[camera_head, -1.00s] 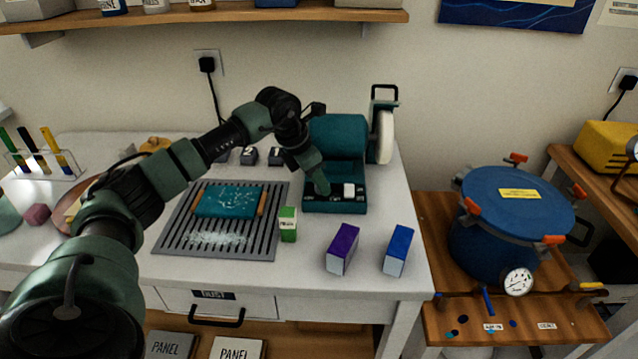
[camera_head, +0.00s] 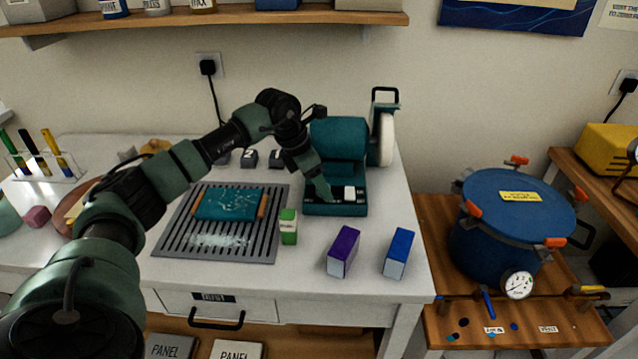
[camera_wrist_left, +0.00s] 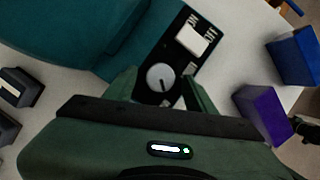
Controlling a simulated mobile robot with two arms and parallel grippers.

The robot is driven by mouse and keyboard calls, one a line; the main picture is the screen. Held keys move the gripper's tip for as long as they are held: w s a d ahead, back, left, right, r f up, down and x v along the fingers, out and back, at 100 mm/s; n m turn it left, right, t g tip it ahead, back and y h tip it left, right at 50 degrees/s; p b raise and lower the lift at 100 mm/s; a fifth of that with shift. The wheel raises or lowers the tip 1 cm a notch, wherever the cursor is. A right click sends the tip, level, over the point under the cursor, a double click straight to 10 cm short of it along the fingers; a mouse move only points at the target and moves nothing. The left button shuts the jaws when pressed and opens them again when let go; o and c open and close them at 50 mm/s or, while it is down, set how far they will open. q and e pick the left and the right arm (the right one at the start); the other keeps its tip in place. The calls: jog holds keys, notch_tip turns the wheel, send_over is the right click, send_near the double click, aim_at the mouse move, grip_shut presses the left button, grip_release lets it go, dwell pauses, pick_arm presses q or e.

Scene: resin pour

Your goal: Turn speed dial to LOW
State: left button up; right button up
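The teal machine (camera_head: 337,140) with a white wheel stands at the back right of the white table. Its dark control panel shows in the left wrist view, with a round grey speed dial (camera_wrist_left: 160,77) and a pale square switch (camera_wrist_left: 192,40). My left gripper (camera_head: 326,196) is low at the left part of the panel, hiding the dial in the head view. In the left wrist view its fingers (camera_wrist_left: 160,92) are apart, one on each side of the dial. I cannot tell whether they touch it. The dial's labels are too small to read. My right gripper is not in view.
A purple box (camera_head: 343,252), a blue box (camera_head: 398,253) and a green box (camera_head: 288,227) stand in front of the machine. A slotted grey tray (camera_head: 180,240) holds a teal slab at left. A blue pressure pot (camera_head: 490,240) stands on the right bench.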

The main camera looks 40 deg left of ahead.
pick_arm(q)
jog(key=b+v, duration=0.1)
jog(key=v, duration=0.6)
jog(key=shift+s+r, duration=0.15)
jog(key=shift+r, duration=0.2)
jog(key=shift+a, duration=0.1)
